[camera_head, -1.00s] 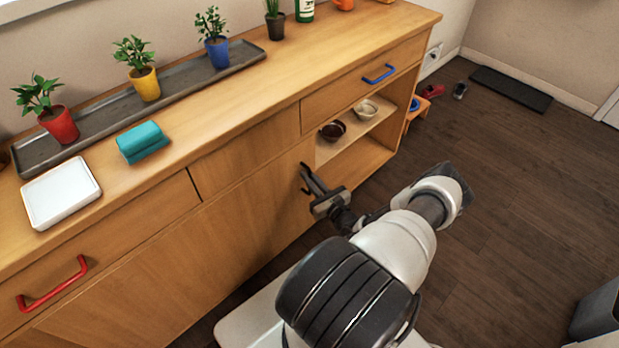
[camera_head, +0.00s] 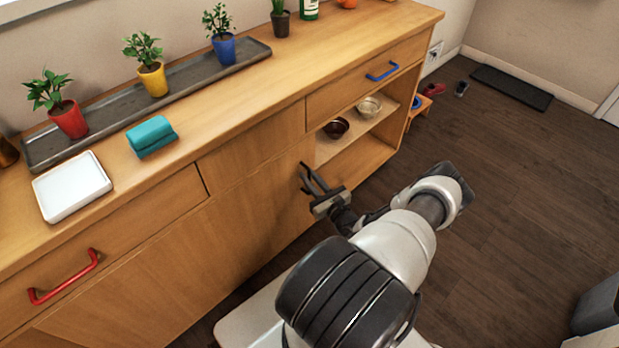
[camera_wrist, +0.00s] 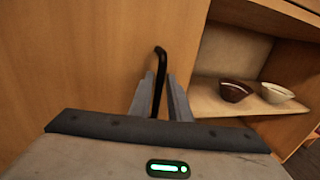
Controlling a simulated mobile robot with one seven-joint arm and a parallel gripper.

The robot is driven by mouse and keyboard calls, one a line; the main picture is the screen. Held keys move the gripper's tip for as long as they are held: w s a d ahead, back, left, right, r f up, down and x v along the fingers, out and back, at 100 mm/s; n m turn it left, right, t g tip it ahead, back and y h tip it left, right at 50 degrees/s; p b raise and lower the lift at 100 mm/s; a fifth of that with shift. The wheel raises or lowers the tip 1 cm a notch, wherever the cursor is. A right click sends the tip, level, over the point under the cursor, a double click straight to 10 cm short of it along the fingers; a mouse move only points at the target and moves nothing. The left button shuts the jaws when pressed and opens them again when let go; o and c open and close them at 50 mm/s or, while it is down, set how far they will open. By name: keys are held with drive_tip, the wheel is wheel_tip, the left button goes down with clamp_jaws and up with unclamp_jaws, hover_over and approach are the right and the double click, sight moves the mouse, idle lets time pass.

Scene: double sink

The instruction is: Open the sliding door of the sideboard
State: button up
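The wooden sideboard (camera_head: 225,150) runs along the wall. Its plain sliding door (camera_head: 245,215) covers the front left of an open compartment, and its right edge borders that compartment. A black upright handle (camera_wrist: 161,70) is near this edge in the wrist view. My gripper (camera_head: 311,177) is in front of the door's right edge. In the wrist view my gripper (camera_wrist: 162,95) has its fingers apart on either side of the handle, with a gap visible. The handle's lower part is hidden behind my gripper's body.
The open compartment holds a dark bowl (camera_head: 336,128) and a pale bowl (camera_head: 369,107). Above it is a drawer with a blue handle (camera_head: 383,71); a red handle (camera_head: 64,277) is at the left. Plants, a teal cloth (camera_head: 152,136) and a white tray (camera_head: 72,186) stand on top.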

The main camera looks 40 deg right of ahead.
drive_tip(key=s+a+p, duration=0.2)
drive_tip(key=s, duration=1.5)
drive_tip(key=shift+s+p, duration=0.15)
drive_tip(key=shift+p, duration=0.15)
